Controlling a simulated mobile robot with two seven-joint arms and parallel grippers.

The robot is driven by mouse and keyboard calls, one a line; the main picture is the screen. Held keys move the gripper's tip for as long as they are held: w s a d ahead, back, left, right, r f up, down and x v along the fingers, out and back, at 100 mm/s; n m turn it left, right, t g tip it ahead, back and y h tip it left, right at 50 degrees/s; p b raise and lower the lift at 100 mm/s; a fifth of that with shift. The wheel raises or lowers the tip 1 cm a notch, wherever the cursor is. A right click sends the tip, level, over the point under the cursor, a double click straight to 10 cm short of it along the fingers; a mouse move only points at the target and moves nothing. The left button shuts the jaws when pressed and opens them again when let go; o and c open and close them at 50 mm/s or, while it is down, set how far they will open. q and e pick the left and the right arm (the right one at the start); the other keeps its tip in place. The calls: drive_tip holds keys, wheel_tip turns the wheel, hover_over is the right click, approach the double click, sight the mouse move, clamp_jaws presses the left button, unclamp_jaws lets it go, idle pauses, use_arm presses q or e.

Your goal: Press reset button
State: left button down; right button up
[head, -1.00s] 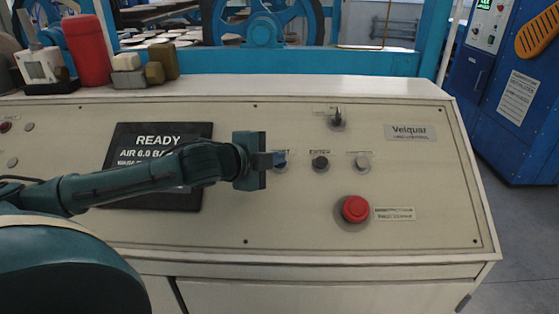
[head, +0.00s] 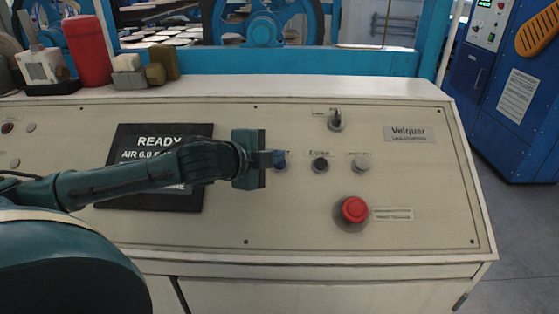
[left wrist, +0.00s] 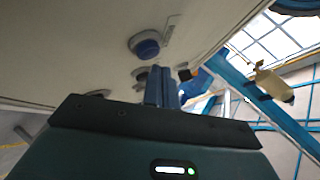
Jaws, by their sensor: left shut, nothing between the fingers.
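The blue reset button (head: 281,162) is on the sloping control panel, left of a black button (head: 320,164). Its label is partly covered, with only the final letters showing. My left gripper (head: 276,159) is shut and empty, its fingertips at the blue button and covering part of it in the head view. In the left wrist view, the blue button (left wrist: 146,46) sits in its round collar just beyond the tips of the closed fingers (left wrist: 160,82). I cannot tell whether they touch. My right gripper is in neither view.
A white button (head: 361,162), a red mushroom button (head: 354,209) and a selector switch (head: 336,121) are on the panel. My left arm crosses the dark display (head: 150,201) reading READY. A red cylinder (head: 88,50) and small blocks stand on the back ledge.

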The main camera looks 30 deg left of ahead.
use_arm(q)
drive_tip(key=r+p, duration=0.1)
drive_tip(key=s+d+r+p, duration=0.1)
drive_tip(key=r, duration=0.1)
drive_tip(key=s+r+p, duration=0.1)
drive_tip(key=shift+s+d+r, duration=0.1)
drive_tip(key=shift+d+r, duration=0.1)
idle(1.1)
